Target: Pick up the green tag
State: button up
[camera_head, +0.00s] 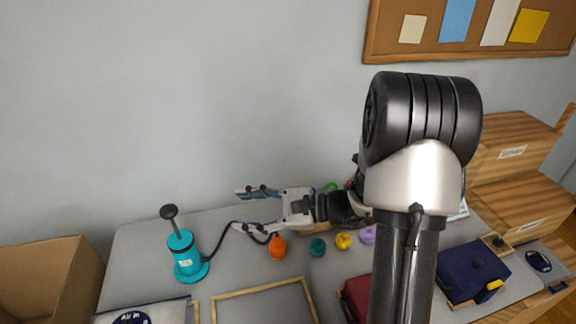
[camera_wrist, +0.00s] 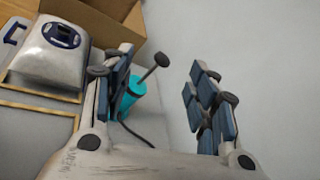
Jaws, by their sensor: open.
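I cannot make out a green tag for certain in either view. A small green thing (camera_head: 330,187) shows partly in the head view, behind my wrist; most of it is hidden, so I cannot tell what it is. My gripper (camera_head: 240,209) is open and empty above the back of the grey table, pointing left. In the wrist view my gripper (camera_wrist: 163,65) has its fingers wide apart, with grey wall and table between them.
A teal hand pump (camera_head: 186,257) with a black hose stands left of my gripper. An orange piece (camera_head: 278,246), a teal piece (camera_head: 317,247) and a yellow piece (camera_head: 343,240) lie below my wrist. A cardboard box (camera_head: 75,285) is at left, wooden boxes (camera_head: 515,205) at right.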

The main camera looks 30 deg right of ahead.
jog(key=w+d+f+m+t+h, duration=0.2)
jog(key=d+f+m+t+h, duration=0.3)
jog(key=d, duration=0.4)
jog(key=w+d+f+m+t+h, duration=0.25)
jog(key=d+f+m, duration=0.4)
jog(key=d, duration=0.35)
jog(key=s+d+f+m+h, duration=0.4)
jog(key=d+f+h, duration=0.1)
jog(key=d+f, duration=0.1)
jog(key=s+d+f+m+h, duration=0.3)
jog(key=d+f+m+h, duration=0.15)
jog(key=d+f, duration=0.2)
jog(key=shift+n+t+h, duration=0.3)
jog(key=shift+n+t, duration=0.05)
jog(key=shift+n, duration=0.05)
jog(key=shift+r+b+x, duration=0.1)
jog(key=shift+b+x, duration=0.95)
jog(key=shift+x, duration=3.2)
jog(key=shift+r+b+x, duration=0.15)
jog(key=shift+b+x, duration=0.85)
jog(key=shift+x, duration=3.25)
jog(key=shift+a, duration=0.1)
jog(key=c, duration=0.6)
